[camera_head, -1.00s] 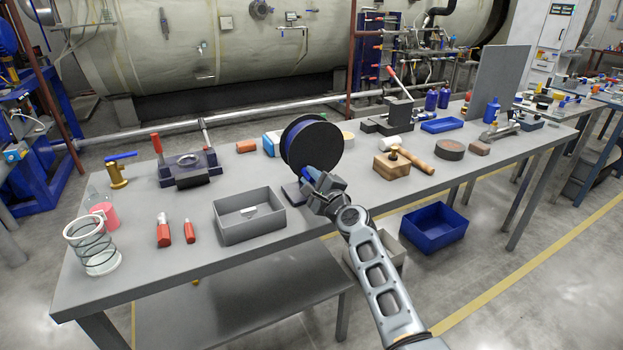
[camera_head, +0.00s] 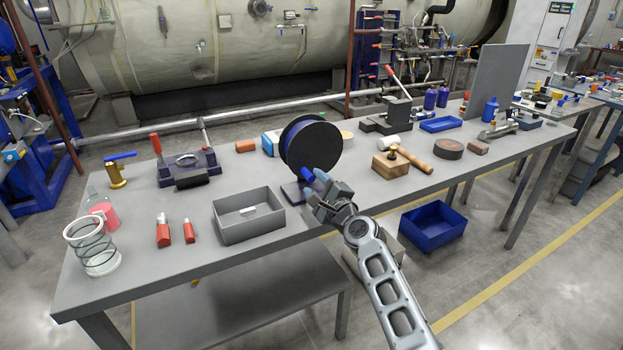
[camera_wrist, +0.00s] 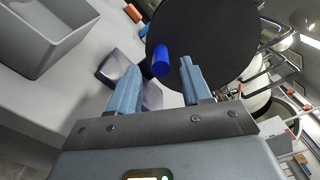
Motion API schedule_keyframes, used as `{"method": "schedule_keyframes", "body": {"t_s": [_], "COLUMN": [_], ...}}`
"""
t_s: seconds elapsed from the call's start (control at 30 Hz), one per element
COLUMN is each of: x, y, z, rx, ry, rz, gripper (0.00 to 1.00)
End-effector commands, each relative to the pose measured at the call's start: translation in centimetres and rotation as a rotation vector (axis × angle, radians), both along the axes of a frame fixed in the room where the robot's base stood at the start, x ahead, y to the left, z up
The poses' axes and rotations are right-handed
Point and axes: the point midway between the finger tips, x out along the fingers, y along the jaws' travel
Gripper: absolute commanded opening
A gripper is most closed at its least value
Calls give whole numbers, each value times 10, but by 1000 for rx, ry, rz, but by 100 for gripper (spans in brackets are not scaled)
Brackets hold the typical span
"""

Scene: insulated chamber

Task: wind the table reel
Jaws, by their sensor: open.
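The table reel (camera_head: 309,146) is a black disc-sided reel with blue between its flanges, standing upright on a small dark base (camera_head: 292,193) on the grey table. Its blue crank handle (camera_head: 308,176) sticks out from the lower part of the near face. In the wrist view the handle (camera_wrist: 160,60) shows as a blue cylinder against the black reel disc (camera_wrist: 215,35). My gripper (camera_head: 326,185) is just in front of the handle. In the wrist view its two blue-grey fingers (camera_wrist: 160,82) are apart, with the handle slightly beyond and between their tips, and nothing held.
A grey open bin (camera_head: 248,217) stands left of the reel. A wooden block (camera_head: 390,166) and a mallet (camera_head: 416,160) lie to the right. A red-handled clamp device (camera_head: 187,168) is farther left. A blue crate (camera_head: 433,227) is on the floor.

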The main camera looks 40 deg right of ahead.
Motion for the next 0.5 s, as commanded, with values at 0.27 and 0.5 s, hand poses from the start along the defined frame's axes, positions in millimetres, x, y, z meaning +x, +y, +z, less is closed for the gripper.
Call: {"method": "schedule_keyframes", "body": {"t_s": [0.27, 0.5], "x": [-35, -42], "y": [10, 12], "z": [0, 0], "rx": [-1, 1], "ry": [1, 0], "rz": [0, 0], "gripper": [48, 48]}}
